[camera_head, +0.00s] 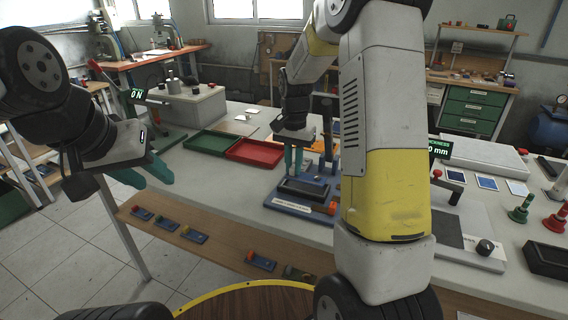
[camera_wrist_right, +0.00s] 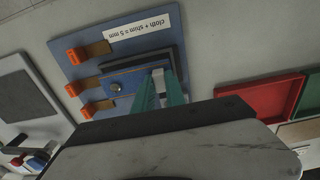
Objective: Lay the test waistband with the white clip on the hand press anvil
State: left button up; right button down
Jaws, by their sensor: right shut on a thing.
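My right gripper (camera_head: 293,165) points down over a blue board (camera_head: 300,206) on the table. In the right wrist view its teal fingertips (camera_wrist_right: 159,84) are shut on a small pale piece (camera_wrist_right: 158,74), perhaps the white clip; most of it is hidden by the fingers. A dark tray-like frame (camera_head: 304,188) sits on the board under the fingers. My left gripper (camera_head: 146,174) is open and empty, left of the table.
The blue board carries orange clips (camera_wrist_right: 77,56) and a label. Green (camera_head: 207,142) and red (camera_head: 256,152) trays lie behind it. A thickness gauge (camera_head: 450,192) stands right, partly behind my right arm. Green and red stamp-like items (camera_head: 521,210) are farther right. Several small blue boards (camera_head: 194,235) lie on the lower shelf.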

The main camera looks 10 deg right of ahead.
jog(key=shift+f, duration=1.2)
jog(key=shift+f, duration=0.15)
jog(key=c, duration=1.4)
grip_release()
